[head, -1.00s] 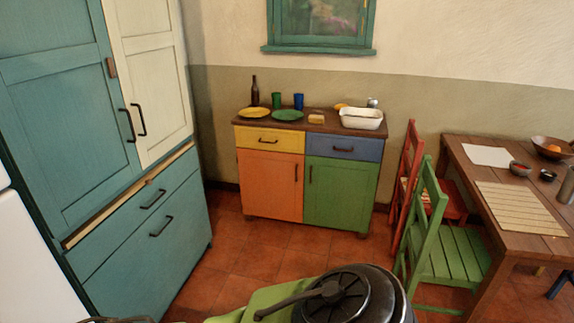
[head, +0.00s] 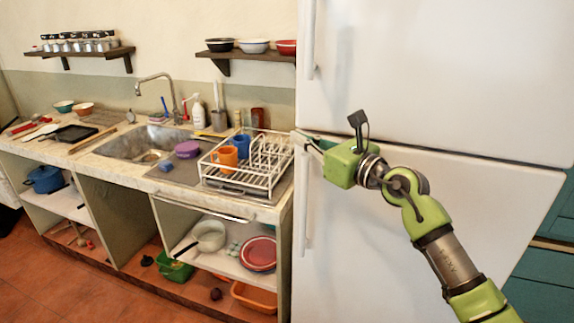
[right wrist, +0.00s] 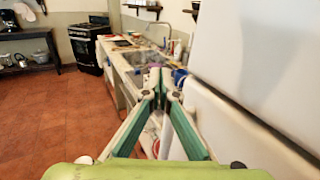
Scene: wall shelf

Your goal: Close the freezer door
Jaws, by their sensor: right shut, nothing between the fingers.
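A white fridge-freezer fills the right of the head view, with an upper door (head: 430,70) and a lower door (head: 360,240). Each has a white vertical handle near its left edge. I cannot tell which one is the freezer door, or surely whether either is ajar. My right gripper (head: 306,139) is in front of the seam between the doors, near their left edges; its tips meet and hold nothing. In the right wrist view the shut fingers (right wrist: 161,78) point along the counter, with the white doors (right wrist: 240,125) at right. Contact with a door is unclear. My left gripper is not in view.
Left of the fridge is a counter with a sink (head: 150,142) and a white dish rack (head: 245,182). Open shelves below hold pots and bowls. Teal cabinets (head: 540,275) stand at the right. The tiled floor (right wrist: 50,125) is clear.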

